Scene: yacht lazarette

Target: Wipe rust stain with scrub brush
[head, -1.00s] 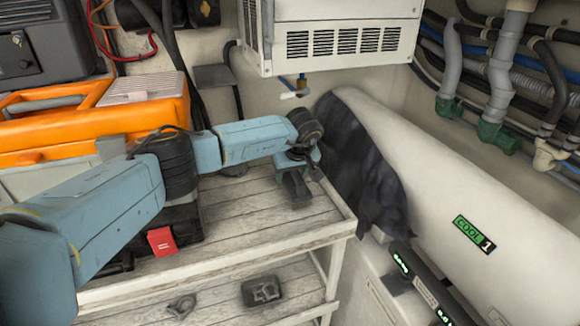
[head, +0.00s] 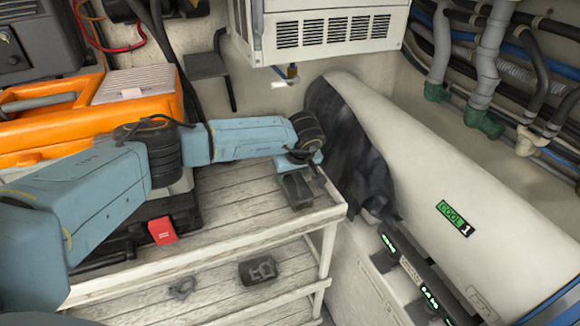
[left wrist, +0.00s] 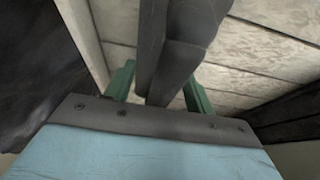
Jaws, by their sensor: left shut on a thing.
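My left gripper (head: 303,160) is over the right part of the wooden shelf top (head: 235,210). It is shut on a dark grey block-like thing, which I take for the scrub brush (head: 297,190). In the left wrist view the brush (left wrist: 180,50) sits between the green fingers of my left gripper (left wrist: 160,88). The brush is low over the planks; I cannot tell whether it touches them. Its bristles are not seen. The planks show grey weathered marks, but I cannot pick out a rust stain. My right gripper is not in view.
An orange toolbox (head: 85,120) and a black case with a red latch (head: 162,230) stand at the left of the shelf. A dark cloth (head: 350,150) drapes over a white tank (head: 415,160) on the right. A white vented unit (head: 330,30) hangs above.

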